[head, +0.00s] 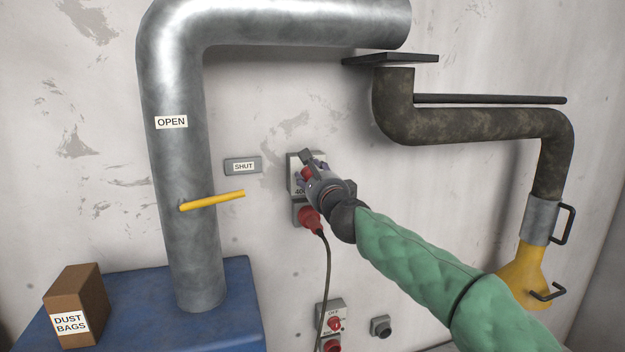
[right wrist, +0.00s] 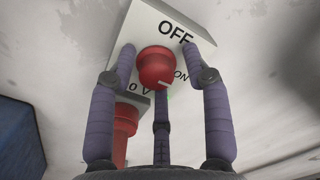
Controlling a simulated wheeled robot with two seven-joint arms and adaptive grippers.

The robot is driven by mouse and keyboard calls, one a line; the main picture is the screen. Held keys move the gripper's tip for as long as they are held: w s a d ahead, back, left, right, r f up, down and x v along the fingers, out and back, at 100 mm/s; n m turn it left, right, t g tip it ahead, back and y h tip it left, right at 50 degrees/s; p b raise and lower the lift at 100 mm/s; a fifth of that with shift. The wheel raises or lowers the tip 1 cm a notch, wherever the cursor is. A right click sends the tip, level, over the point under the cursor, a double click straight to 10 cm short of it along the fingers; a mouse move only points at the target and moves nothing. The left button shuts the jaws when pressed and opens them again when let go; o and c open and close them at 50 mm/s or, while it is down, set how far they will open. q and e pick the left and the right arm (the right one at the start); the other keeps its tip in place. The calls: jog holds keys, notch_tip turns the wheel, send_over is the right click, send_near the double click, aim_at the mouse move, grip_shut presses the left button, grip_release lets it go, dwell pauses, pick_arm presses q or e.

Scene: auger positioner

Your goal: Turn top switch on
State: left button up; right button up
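The top switch box (head: 294,160) is on the wall in the middle, largely covered by my right gripper (head: 308,176). In the right wrist view the box (right wrist: 147,24) reads OFF, with ON lower down beside the red knob (right wrist: 157,66). A short white mark shows at the knob's lower right; I cannot tell its exact setting. The three purple fingers of my right gripper (right wrist: 159,72) are spread around the knob, with visible gaps at left and right. The third finger is below it; contact there is unclear. My left gripper is out of view.
A red plug (head: 309,218) with a hanging cable sits below the top switch. A lower switch box (head: 322,316) also reads OFF. At left are a metal pipe (head: 180,245) with a yellow lever (head: 213,200), a SHUT sign (head: 243,167) and a dust bags box (head: 88,290).

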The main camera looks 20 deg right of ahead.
jog(key=shift+w+a+f, duration=0.1)
jog(key=shift+f, duration=0.1)
jog(key=s, duration=1.2)
jog(key=shift+d+f, duration=0.2)
jog(key=shift+f, duration=0.05)
